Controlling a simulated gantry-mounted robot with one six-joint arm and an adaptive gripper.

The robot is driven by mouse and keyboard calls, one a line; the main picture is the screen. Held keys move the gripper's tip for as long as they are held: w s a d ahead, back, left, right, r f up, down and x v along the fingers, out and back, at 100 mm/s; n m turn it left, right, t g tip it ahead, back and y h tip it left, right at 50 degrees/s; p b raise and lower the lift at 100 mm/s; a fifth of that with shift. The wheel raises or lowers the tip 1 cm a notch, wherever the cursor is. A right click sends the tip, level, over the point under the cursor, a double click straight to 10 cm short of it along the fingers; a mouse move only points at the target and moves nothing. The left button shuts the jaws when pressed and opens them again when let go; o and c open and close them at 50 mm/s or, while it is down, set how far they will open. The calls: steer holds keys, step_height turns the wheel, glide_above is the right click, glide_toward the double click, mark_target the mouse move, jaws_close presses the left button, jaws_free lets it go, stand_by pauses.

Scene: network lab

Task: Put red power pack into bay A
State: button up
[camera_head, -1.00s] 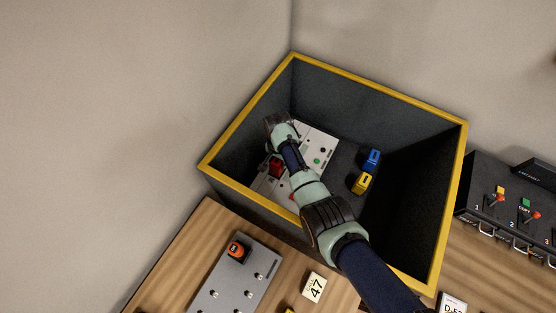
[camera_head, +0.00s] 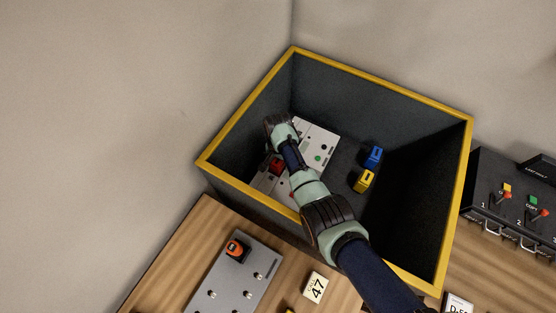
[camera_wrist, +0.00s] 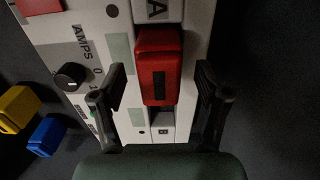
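The red power pack (camera_wrist: 160,62) sits in a narrow channel of the white panel, directly beside the letter A label (camera_wrist: 157,9). In the wrist view my gripper (camera_wrist: 160,84) is open, with one finger on each side of the pack and a visible gap on both sides. A small dark opening (camera_wrist: 160,120) shows at the near end of the pack. I cannot tell how deeply the pack is seated. In the head view my arm reaches into the bin over the white panel (camera_head: 315,137). A red block (camera_head: 277,167) shows beside my gripper, whose fingertips are hidden there.
The deep bin has a yellow rim (camera_head: 385,82). A blue block (camera_head: 373,157) and a yellow block (camera_head: 364,180) are on its floor, right of the panel. Another red part (camera_wrist: 38,6) and a black knob (camera_wrist: 70,76) are on the panel's left side.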

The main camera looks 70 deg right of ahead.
step_height(320, 180, up, 12)
stand_by(0.6)
steer(key=shift+r, duration=0.1)
